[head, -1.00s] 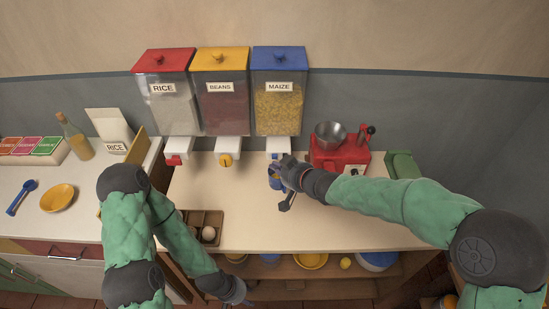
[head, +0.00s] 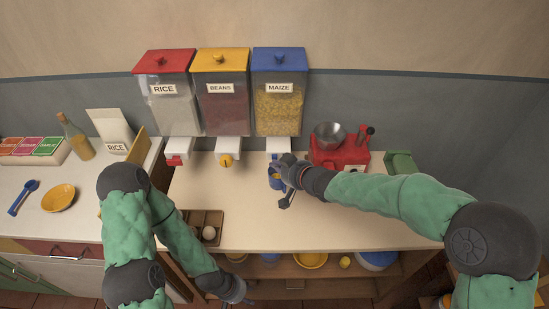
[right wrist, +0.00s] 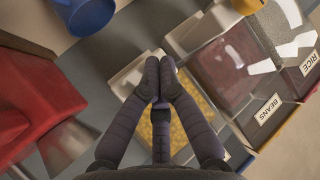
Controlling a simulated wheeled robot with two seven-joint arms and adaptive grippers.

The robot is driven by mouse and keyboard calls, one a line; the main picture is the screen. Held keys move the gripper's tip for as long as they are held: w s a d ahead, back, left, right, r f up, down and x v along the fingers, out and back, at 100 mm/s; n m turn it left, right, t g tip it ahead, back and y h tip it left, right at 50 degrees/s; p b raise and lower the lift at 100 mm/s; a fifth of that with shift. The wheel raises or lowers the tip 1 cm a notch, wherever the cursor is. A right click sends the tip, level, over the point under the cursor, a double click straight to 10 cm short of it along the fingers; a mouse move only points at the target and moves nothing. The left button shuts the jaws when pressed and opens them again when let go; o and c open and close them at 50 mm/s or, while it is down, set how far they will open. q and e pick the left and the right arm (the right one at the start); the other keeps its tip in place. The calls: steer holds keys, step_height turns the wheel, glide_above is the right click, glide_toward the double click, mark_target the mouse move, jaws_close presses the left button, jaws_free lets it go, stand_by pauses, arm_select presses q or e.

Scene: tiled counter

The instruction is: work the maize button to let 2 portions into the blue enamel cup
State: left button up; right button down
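The maize dispenser (head: 277,108), with a blue lid and yellow grain, hangs on the wall at the right of three. Its white outlet (right wrist: 124,80) is partly behind my fingers, and its button is hidden. My right gripper (head: 281,166) is at this outlet; in the right wrist view its fingertips (right wrist: 158,62) are together with nothing seen between them. The blue enamel cup (right wrist: 88,14) stands on the counter below, partly covered by my gripper in the head view (head: 276,183). Its contents cannot be seen. My left gripper (head: 243,294) hangs low before the shelf, its fingers unclear.
The rice (head: 168,106) and beans (head: 224,106) dispensers hang to the left. A red grinder (head: 338,153) with a metal bowl stands close to the right of my right gripper. An egg box (head: 207,221) sits at the front left. The counter's front middle is clear.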

steer(key=shift+w+p, duration=0.35)
steer(key=shift+w, duration=0.15)
stand_by(0.6)
steer(key=shift+s, duration=0.15)
steer(key=shift+s+b, duration=0.35)
steer(key=shift+s, duration=0.45)
steer(key=s+b, duration=0.1)
steer(key=s, duration=0.4)
steer(key=shift+b, duration=0.4)
stand_by(0.8)
